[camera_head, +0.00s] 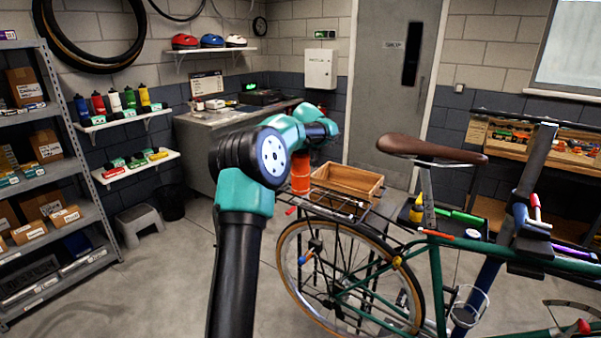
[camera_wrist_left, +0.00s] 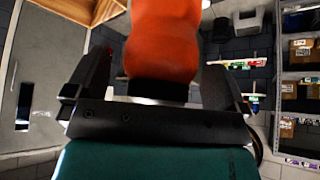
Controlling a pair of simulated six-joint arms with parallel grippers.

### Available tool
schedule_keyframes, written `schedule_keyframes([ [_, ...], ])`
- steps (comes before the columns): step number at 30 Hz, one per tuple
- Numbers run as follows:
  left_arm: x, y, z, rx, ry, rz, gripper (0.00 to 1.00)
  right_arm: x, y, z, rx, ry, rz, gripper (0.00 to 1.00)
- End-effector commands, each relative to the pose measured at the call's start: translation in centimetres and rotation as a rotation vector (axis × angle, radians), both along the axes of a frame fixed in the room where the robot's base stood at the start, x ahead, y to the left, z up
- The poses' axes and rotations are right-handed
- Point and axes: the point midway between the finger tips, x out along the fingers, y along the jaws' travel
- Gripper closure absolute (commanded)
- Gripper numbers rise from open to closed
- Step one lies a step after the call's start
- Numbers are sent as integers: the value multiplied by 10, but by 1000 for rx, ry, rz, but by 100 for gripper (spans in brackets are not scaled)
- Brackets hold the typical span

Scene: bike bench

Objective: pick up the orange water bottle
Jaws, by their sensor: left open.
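The orange water bottle (camera_head: 300,174) stands upright beside the wooden crate over the bike's rear rack, its upper part hidden by my left arm. In the left wrist view the bottle (camera_wrist_left: 165,38) fills the top middle, between the two dark fingers of my left gripper (camera_wrist_left: 157,72). The fingers are spread apart on either side of it, and I see no clear grip on it. In the head view the fingers are mostly hidden behind my own arm. My right gripper is in neither view.
The wooden crate (camera_head: 347,181) sits just right of the bottle. The brown saddle (camera_head: 430,149) and green bike frame (camera_head: 440,262) lie further right. A grey workbench (camera_head: 215,125) is behind; a shelf rack (camera_head: 45,190) stands at left.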

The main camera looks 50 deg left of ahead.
Motion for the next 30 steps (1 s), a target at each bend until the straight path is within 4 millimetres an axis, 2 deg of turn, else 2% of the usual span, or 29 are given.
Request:
schedule_keyframes([
  [10,0,0,0,0,0,0,2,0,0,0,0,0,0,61],
  [30,0,0,0,0,0,0,66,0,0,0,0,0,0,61],
])
